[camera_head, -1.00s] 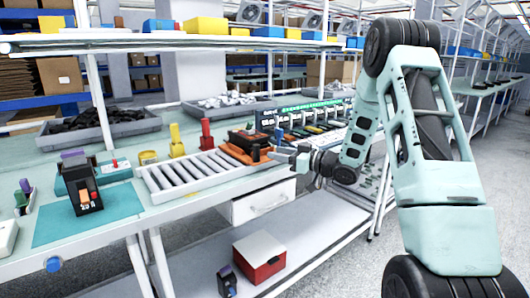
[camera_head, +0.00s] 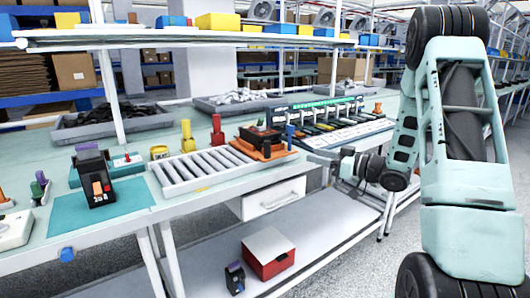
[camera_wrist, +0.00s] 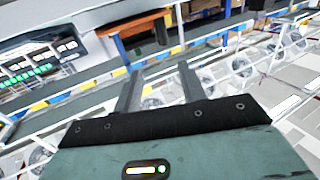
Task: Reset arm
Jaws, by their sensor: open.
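My gripper (camera_head: 322,158) is at the end of my arm, in front of the workbench, to the right of the orange fixture. In the wrist view its two fingers (camera_wrist: 160,85) are apart with nothing between them. The orange fixture (camera_head: 268,152) with a dark block on top sits at the right end of a roller conveyor (camera_head: 205,168). A black breaker (camera_head: 97,180) with an orange switch stands upright on a teal mat (camera_head: 120,203) at the left. My gripper touches none of these.
Yellow (camera_head: 187,137) and red (camera_head: 217,131) posts stand behind the conveyor. A row of test slots (camera_head: 325,122) lies at the back right. A white drawer (camera_head: 272,197) hangs below the bench. A red box (camera_head: 268,252) sits on the lower shelf. The aisle floor is clear at the right.

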